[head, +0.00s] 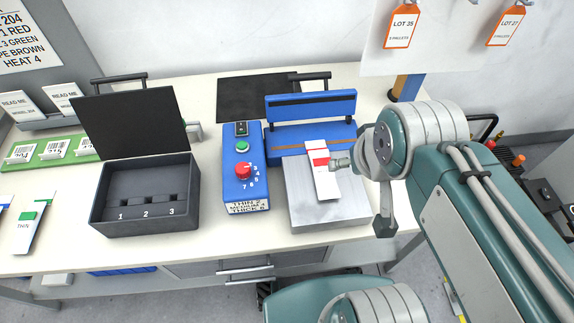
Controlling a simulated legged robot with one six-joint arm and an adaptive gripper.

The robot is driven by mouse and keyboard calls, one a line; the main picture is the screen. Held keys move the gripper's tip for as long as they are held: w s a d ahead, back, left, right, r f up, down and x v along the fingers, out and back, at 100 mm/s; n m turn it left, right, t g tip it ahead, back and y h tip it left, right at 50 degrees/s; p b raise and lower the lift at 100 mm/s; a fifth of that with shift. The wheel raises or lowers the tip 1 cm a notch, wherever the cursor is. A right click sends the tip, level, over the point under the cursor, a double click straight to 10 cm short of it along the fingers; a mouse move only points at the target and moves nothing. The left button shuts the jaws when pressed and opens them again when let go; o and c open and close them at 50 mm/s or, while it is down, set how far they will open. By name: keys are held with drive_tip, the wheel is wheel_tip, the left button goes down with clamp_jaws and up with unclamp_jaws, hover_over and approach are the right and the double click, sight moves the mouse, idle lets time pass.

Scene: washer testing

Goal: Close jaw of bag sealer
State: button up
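The bag sealer's upper jaw (300,107) is a blue bar with a dark strip, raised above the blue lower jaw (285,142). A black handle (312,76) stands on top of the upper jaw. A white pouch with a red label (325,187) lies on the grey metal platform (345,212), its far end near the lower jaw. My gripper (340,163) shows only as a small grey tip beside the pouch's right edge; I cannot tell whether it touches the pouch. My wrist hides the rest of it and the sealer's right end.
A blue control box (232,187) with a green button and red knob stands left of the platform. Further left are an open black box (150,215) with numbered slots and a green card holder (55,152). Orange-edged tags (402,28) hang above. A black mat (240,98) lies behind.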

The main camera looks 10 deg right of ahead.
drive_tip(key=shift+w+r, duration=0.1)
drive_tip(key=shift+w, duration=0.05)
drive_tip(key=c, duration=1)
drive_tip(key=shift+g, duration=0.3)
drive_tip(key=w+r, duration=0.1)
drive_tip(key=w, duration=0.2)
drive_tip(key=w+r, duration=0.2)
drive_tip(key=w, duration=0.2)
drive_tip(key=w+r, duration=0.2)
drive_tip(key=w, duration=0.2)
drive_tip(key=shift+w+d+r, duration=0.1)
drive_tip(key=shift+w+r, duration=0.1)
drive_tip(key=shift+w, duration=0.05)
clamp_jaws()
drive_tip(key=w+f+g, duration=0.1)
drive_tip(key=w, duration=1.9)
drive_tip(key=w+d+f, duration=0.1)
drive_tip(key=w+f, duration=0.5)
drive_tip(key=w, duration=0.4)
drive_tip(key=s+x, duration=0.1)
drive_tip(key=x, duration=1)
drive_tip(key=shift+g, duration=0.3)
drive_tip(key=shift+s+d+r, duration=0.1)
drive_tip(key=shift+s+r, duration=0.05)
drive_tip(key=shift+s, duration=0.9)
drive_tip(key=shift+s+r, duration=0.15)
drive_tip(key=shift+s, duration=0.9)
